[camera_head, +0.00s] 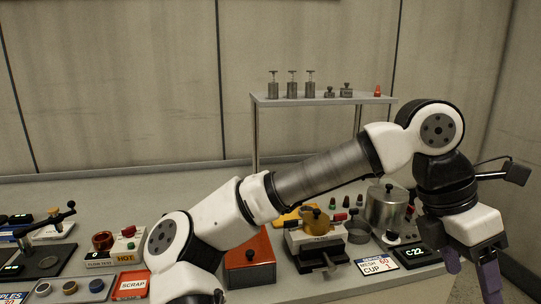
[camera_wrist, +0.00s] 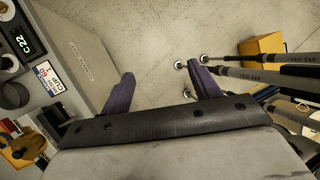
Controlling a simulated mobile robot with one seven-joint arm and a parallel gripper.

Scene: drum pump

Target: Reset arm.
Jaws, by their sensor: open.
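My gripper (camera_head: 472,277) hangs at the right end of the bench in the head view, pointing down with its purple fingers apart. The wrist view shows the same gripper (camera_wrist: 160,92) open, with nothing between the fingers and bare floor beyond them. My white and grey arm stretches across the middle of the head view and hides part of the bench.
The bench (camera_head: 150,185) carries a red box (camera_head: 250,262), a steel pot (camera_head: 386,208), a C:22 display (camera_head: 410,251) and a sign (camera_head: 376,264). A raised shelf (camera_head: 325,101) holds weights. In the wrist view, poles (camera_wrist: 255,72) and a yellow box (camera_wrist: 262,46) stand right.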

